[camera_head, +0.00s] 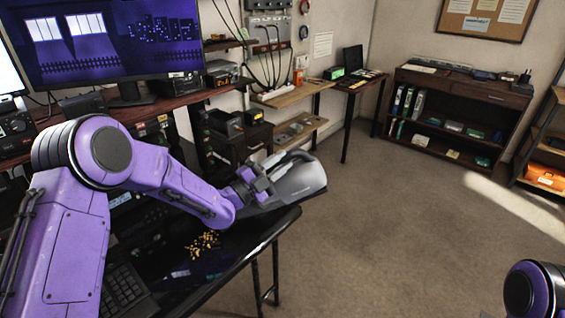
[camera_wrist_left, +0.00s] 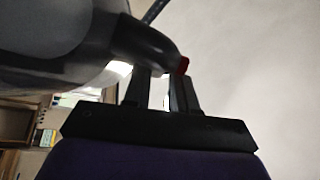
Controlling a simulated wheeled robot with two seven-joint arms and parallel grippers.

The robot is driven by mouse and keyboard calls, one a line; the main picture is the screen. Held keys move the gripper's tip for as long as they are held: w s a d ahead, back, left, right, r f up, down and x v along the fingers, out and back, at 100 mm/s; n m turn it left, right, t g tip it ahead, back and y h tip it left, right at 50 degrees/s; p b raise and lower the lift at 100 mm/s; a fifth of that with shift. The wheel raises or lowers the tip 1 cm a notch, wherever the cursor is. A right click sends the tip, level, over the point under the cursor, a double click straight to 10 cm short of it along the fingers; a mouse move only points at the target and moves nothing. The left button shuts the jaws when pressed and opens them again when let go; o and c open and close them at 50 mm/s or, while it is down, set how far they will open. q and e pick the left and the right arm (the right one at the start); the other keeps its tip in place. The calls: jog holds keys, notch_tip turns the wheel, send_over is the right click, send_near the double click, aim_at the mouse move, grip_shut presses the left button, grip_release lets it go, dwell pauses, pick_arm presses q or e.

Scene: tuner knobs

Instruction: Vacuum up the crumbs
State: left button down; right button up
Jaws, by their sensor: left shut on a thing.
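The crumbs (camera_head: 203,243) lie as a small yellow-brown pile on the black desk (camera_head: 262,236). My left gripper (camera_head: 262,186) is shut on the grey handheld vacuum (camera_head: 298,184), up and to the right of the crumbs, by the desk's right end. The vacuum appears raised over the desk edge. In the left wrist view the vacuum's dark handle (camera_wrist_left: 140,40), with a red part at its end, sits between the fingers (camera_wrist_left: 160,90). My right gripper is not in view; only part of my right arm shows at the lower right.
A keyboard (camera_head: 124,287) lies on the desk left of the crumbs. Radio equipment and a monitor (camera_head: 110,40) stand behind. A low bookcase (camera_head: 455,115) stands at the far wall. The carpeted floor (camera_head: 400,220) to the right is clear.

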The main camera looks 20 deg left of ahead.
pick_arm(q)
jog(key=shift+r, duration=0.15)
jog(key=shift+s+a, duration=0.2)
jog(key=shift+s, duration=0.1)
jog(key=shift+s+a+b, duration=0.2)
jog(key=shift+s+a, duration=0.1)
jog(key=shift+s, duration=0.45)
jog(key=shift+s+a+b, duration=0.2)
jog(key=shift+s+a, duration=0.1)
jog(key=shift+s, duration=0.45)
jog(key=shift+s+a+b, duration=0.2)
jog(key=shift+s+a, duration=0.1)
jog(key=shift+s, duration=0.45)
jog(key=shift+s+a+b, duration=0.2)
jog(key=shift+s+a, duration=0.15)
jog(key=shift+s, duration=0.5)
jog(key=shift+s+a+b, duration=0.15)
jog(key=shift+s+a, duration=0.15)
jog(key=shift+s, duration=0.5)
jog(key=shift+s+a+b, duration=0.2)
jog(key=shift+s+a, duration=0.15)
jog(key=shift+s, duration=0.5)
notch_tip(320, 180, up, 8)
jog(key=p, duration=0.4)
jog(key=shift+p, duration=0.4)
